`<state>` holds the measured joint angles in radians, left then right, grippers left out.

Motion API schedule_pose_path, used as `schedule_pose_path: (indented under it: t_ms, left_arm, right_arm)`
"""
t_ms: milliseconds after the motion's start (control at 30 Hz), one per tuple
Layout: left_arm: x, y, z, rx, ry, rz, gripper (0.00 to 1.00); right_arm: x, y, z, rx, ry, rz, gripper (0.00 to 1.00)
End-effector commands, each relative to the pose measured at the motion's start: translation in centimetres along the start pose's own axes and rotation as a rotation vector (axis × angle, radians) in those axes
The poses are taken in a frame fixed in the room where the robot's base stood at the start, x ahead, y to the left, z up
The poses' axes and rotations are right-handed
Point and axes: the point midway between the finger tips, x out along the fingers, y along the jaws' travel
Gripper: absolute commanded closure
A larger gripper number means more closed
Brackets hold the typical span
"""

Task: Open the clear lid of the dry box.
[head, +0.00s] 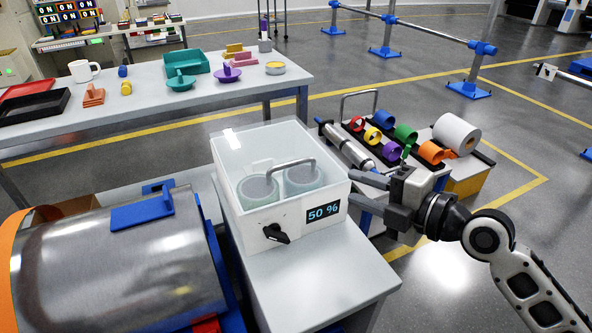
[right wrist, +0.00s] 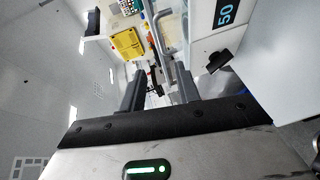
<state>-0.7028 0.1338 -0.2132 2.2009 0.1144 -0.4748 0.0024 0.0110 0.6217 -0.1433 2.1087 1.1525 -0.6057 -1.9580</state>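The dry box (head: 236,220) is a white box on a grey table, with a black latch knob (head: 275,233) and a "50 %" display (head: 323,212) on its front. Its clear lid (head: 238,150) is down and has a grey bar handle (head: 291,164). Two round containers show through the lid. My right gripper (head: 367,179) is to the right of the box, fingers pointing left toward it, open and empty. In the right wrist view the two fingers (right wrist: 158,88) stand apart, with the knob (right wrist: 218,61) to their right. My left gripper is not in view.
A large metal cylinder (head: 120,265) lies left of the box. A bench (head: 225,90) with coloured parts stands behind. The table's front right part (head: 330,280) is clear.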

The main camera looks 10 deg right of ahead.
Motion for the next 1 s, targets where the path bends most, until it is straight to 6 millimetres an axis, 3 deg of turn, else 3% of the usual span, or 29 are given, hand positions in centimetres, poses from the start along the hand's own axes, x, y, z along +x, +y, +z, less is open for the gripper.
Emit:
schedule_pose_path:
  t_ms: [167,600,800,1000]
  left_arm:
    - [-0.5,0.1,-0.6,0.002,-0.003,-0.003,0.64]
    - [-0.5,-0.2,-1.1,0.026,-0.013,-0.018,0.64]
    - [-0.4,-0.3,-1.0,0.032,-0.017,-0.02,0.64]
    - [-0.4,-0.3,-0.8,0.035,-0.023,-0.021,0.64]
  right_arm:
    - [2.7,0.4,-0.1,0.005,0.003,0.005,0.68]
    - [12.1,0.2,-0.1,0.007,0.002,0.002,0.68]
    - [14.6,0.1,-0.1,0.004,0.0,0.0,0.68]
    - [15.4,-0.1,-0.1,0.002,0.0,-0.001,0.68]
